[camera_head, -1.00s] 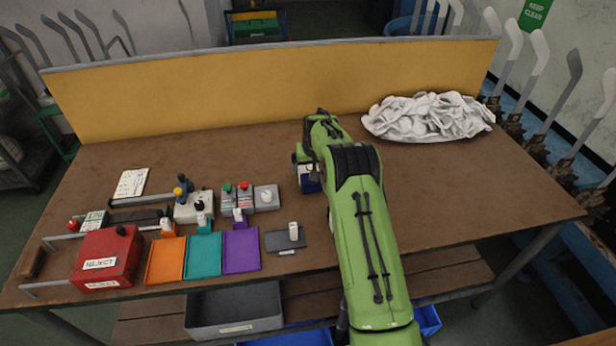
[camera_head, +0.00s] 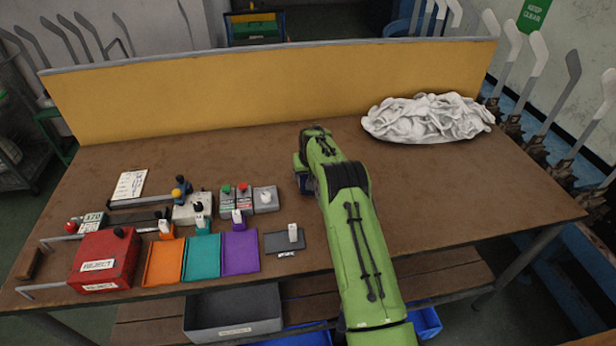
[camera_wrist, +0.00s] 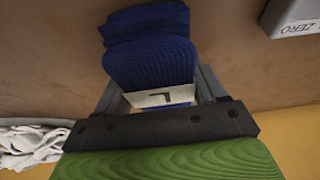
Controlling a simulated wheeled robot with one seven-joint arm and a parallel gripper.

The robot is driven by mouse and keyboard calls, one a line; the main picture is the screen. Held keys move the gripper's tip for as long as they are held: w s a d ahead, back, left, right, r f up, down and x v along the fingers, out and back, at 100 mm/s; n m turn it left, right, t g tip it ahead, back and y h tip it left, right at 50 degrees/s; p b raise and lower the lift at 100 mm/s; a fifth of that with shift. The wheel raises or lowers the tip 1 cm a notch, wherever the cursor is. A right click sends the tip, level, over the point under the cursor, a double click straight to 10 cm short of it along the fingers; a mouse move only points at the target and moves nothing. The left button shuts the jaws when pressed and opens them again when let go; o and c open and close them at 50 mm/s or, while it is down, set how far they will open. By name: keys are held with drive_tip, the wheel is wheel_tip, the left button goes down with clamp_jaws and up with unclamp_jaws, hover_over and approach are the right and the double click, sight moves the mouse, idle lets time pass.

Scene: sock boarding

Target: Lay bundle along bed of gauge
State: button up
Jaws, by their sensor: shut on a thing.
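My gripper (camera_wrist: 160,88) is shut on a dark blue ribbed bundle (camera_wrist: 150,60), with a finger on each side of it. The bundle is folded and has a white band marked "L" near the gripper.
Button boxes (camera_head: 265,199) stand between my arm and the gauge; a grey box marked "ZERO" (camera_wrist: 297,17) shows in the wrist view. Orange, teal and purple trays (camera_head: 241,252) line the front, beside the red reject box (camera_head: 101,264). A white cloth pile (camera_head: 428,120) lies back right.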

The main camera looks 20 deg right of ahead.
wheel_tip(320, 180, up, 10)
drive_tip(key=shift+r+p, duration=0.1)
drive_tip(key=shift+p, duration=0.75)
